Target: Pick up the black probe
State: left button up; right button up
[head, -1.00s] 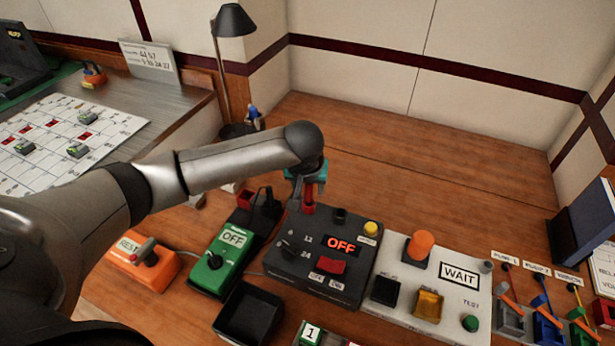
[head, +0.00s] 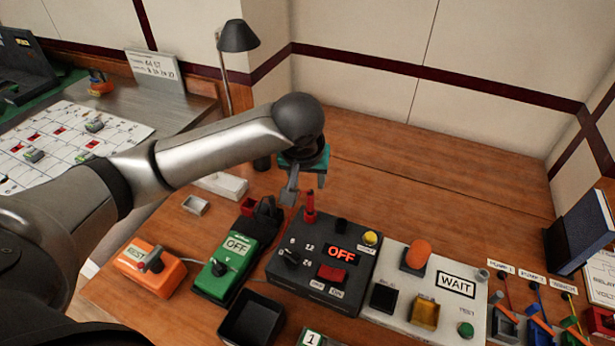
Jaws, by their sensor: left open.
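My left gripper (head: 306,187) is open and empty, pointing down just above the red probe (head: 310,207). The red probe stands upright at the back left of the dark meter box (head: 318,283), which reads OFF. A dark upright shape (head: 268,211), which may be the black probe, is left of the meter box, behind the green OFF box (head: 225,268); I cannot make out its form clearly. A short black socket or knob (head: 341,226) is on the meter box, right of the red probe. My right gripper is not in view.
A red block (head: 248,206) is left of the dark shape. An orange RESET box (head: 150,267), a black tray (head: 250,316) and a white WAIT panel (head: 436,291) stand nearby. A lamp (head: 237,38) stands behind my arm. The back right of the wooden table is clear.

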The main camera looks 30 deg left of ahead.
aim_at(273, 209)
jog(key=k, duration=1.5)
